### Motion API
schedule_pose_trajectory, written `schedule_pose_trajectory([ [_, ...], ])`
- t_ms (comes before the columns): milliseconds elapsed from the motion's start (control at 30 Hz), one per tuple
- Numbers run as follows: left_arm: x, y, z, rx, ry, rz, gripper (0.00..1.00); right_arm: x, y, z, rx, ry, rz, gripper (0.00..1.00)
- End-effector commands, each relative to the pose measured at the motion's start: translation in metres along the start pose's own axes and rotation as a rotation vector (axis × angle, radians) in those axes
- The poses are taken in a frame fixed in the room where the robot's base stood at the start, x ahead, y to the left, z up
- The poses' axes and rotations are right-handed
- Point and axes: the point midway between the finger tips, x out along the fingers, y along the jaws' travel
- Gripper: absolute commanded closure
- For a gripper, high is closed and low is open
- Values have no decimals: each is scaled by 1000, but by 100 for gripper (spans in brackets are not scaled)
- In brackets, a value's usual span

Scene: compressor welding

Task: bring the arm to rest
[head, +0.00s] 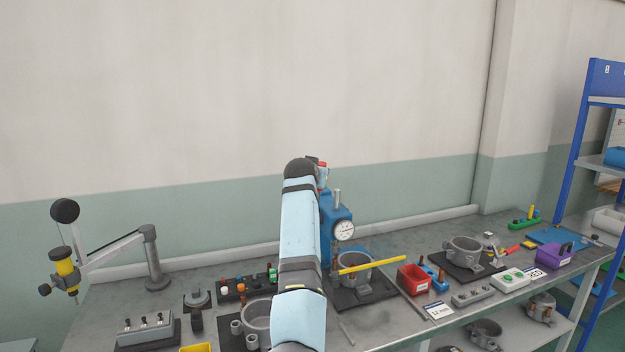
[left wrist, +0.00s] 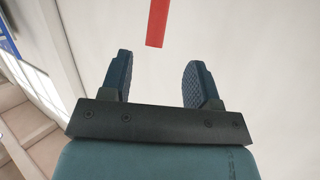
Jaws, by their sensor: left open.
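My left gripper (left wrist: 158,76) shows in the left wrist view with its two dark blue fingers apart and nothing between them. It faces a pale wall or ceiling surface. In the head view a light blue arm of mine rises through the middle of the picture, in front of the bench. Its gripper cannot be made out there. My right gripper is in neither view.
The metal workbench (head: 390,325) bears a blue press with a dial (head: 344,230), a yellow bar (head: 372,264), a red bin (head: 413,279), a purple bin (head: 555,255) and grey castings (head: 464,251). A blue shelf rack (head: 572,150) stands right. A red strip (left wrist: 157,22) shows beyond the fingers.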

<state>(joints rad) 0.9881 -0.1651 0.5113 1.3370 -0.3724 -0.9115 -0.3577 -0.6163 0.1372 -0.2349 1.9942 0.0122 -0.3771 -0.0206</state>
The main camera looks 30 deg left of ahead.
Motion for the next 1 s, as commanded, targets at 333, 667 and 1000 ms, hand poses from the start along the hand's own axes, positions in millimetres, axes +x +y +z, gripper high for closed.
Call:
schedule_pose_trajectory([
  [333, -6, 0, 0, -1, 0, 0, 44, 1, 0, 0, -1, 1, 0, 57],
  [667, -5, 0, 4, 2, -1, -2, 44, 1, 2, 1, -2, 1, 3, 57],
  [1000, -11, 11, 151, 108, -13, -24, 44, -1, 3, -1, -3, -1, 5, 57],
])
